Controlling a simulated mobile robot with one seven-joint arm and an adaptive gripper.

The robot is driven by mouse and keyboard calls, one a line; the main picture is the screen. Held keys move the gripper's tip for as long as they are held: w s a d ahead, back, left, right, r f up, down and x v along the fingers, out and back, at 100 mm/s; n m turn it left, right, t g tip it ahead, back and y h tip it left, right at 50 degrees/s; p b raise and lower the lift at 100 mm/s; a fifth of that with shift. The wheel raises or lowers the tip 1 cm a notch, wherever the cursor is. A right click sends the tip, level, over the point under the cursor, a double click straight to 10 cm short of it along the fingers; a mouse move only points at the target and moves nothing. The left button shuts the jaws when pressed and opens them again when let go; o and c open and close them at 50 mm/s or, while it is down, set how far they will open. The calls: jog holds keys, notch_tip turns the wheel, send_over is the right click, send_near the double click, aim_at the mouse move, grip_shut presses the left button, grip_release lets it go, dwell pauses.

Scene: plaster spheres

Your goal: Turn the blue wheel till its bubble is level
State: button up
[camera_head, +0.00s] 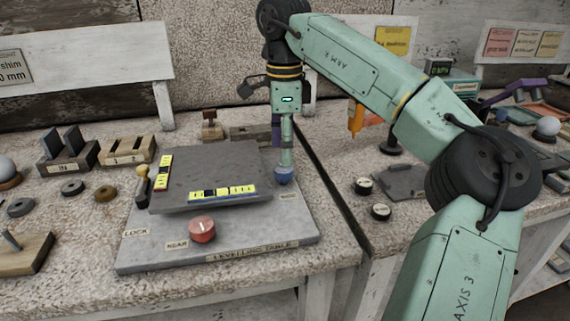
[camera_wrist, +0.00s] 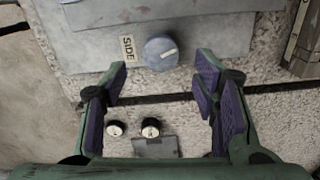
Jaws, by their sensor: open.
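The blue wheel (camera_head: 284,175) stands at the right side of the levelling table's grey base (camera_head: 150,250). In the wrist view the blue wheel (camera_wrist: 160,54) shows a pale pointer line and a SIDE label beside it. My gripper (camera_head: 285,160) is above the wheel, pointing down. In the wrist view my gripper (camera_wrist: 160,80) is open, its purple-padded fingers apart with nothing between them; the wheel shows just beyond the fingertips. Two yellow vials lie on the tilting plate (camera_head: 215,165): a front one (camera_head: 223,192) and a left one (camera_head: 162,172). Their exact bubble positions are too small to read.
A red wheel (camera_head: 202,229) marked NEAR is at the front of the base. A yellow-knobbed lever (camera_head: 143,184) marked LOCK stands at the left. Two small round dials (camera_head: 381,212) lie right of the bench gap. Wooden holders (camera_head: 67,155) stand at the left.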

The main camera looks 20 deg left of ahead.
aim_at(284, 175)
jog(key=shift+f, duration=2.3)
jog(key=c, duration=1.1)
jog(key=shift+c, duration=0.2)
